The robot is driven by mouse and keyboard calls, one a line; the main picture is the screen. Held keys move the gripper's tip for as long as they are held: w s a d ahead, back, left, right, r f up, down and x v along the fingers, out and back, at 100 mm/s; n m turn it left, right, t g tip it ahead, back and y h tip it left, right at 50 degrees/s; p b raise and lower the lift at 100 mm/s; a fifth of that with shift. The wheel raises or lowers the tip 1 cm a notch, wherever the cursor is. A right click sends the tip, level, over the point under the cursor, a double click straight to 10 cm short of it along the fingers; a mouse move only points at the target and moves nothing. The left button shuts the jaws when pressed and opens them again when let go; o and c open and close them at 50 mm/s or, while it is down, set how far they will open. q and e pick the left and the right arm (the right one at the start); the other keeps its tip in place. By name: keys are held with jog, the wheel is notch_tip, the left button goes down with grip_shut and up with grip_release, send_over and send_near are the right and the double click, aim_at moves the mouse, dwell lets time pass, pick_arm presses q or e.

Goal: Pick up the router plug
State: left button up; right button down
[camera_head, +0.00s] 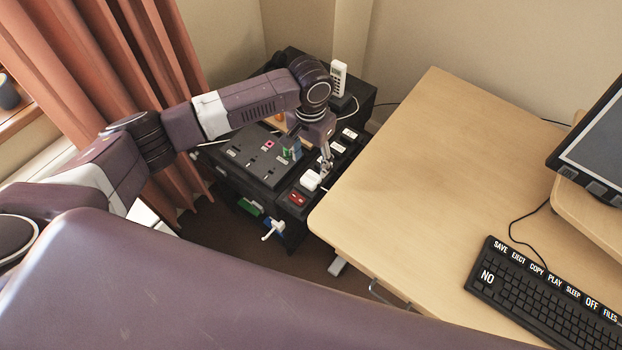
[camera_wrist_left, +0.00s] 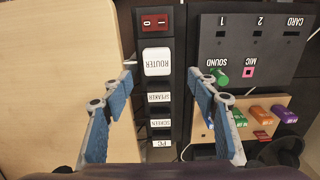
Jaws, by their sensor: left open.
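The router plug (camera_wrist_left: 157,62) is a white block with an upside-down ROUTER label in the left wrist view. It sits in a black power strip (camera_wrist_left: 158,127), just beyond the red switch. In the head view the white plug (camera_head: 311,180) sits near the strip's front end. My left gripper (camera_wrist_left: 160,82) is open and empty, its blue-padded fingers spread either side of the strip and its tips near the plug's label end. In the head view this gripper (camera_head: 325,158) points down just behind the plug, partly hidden by its own wrist. My right gripper is in neither view.
Plugs labelled SPEAKER (camera_wrist_left: 160,98), SCREEN and PC line the same strip. A black socket panel (camera_wrist_left: 255,45) stands close on one side, with coloured plugs (camera_wrist_left: 258,112) beside it. The wooden desk (camera_head: 400,170) borders the other side. A white plug (camera_head: 272,230) hangs at the front.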

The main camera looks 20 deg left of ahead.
aim_at(312, 176)
pick_arm(q)
jog(key=f, duration=0.6)
jog(key=shift+d+p, duration=0.25)
jog(key=shift+p, duration=0.1)
jog(key=c, duration=1.2)
